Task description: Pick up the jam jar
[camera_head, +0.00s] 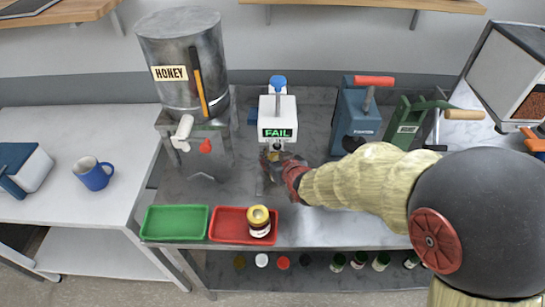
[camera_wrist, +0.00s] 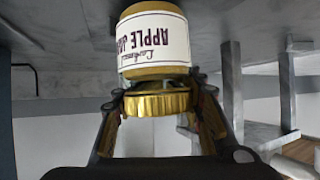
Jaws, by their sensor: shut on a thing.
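A jam jar (camera_wrist: 155,42) with a white label reading "APPLE JAM" and a gold lid (camera_wrist: 157,103) fills the middle of the wrist view. My gripper (camera_wrist: 160,112) is shut on it at the lid, one finger on each side. In the head view, my gripper (camera_head: 277,168) is in front of a white tester (camera_head: 289,108) whose screen reads "FAIL". Only a small gold patch shows there by the fingers, and most of the held jar is hidden. Another jar (camera_head: 260,230) with a yellow lid stands upright on the red tray (camera_head: 224,225).
An empty green tray (camera_head: 174,222) lies left of the red one. A honey tank (camera_head: 185,75) with a tap is at the left. Blue (camera_head: 356,115) and green (camera_head: 408,125) presses stand at the right. A blue mug (camera_head: 93,174) is on the left table. Bare steel lies between tank and tester.

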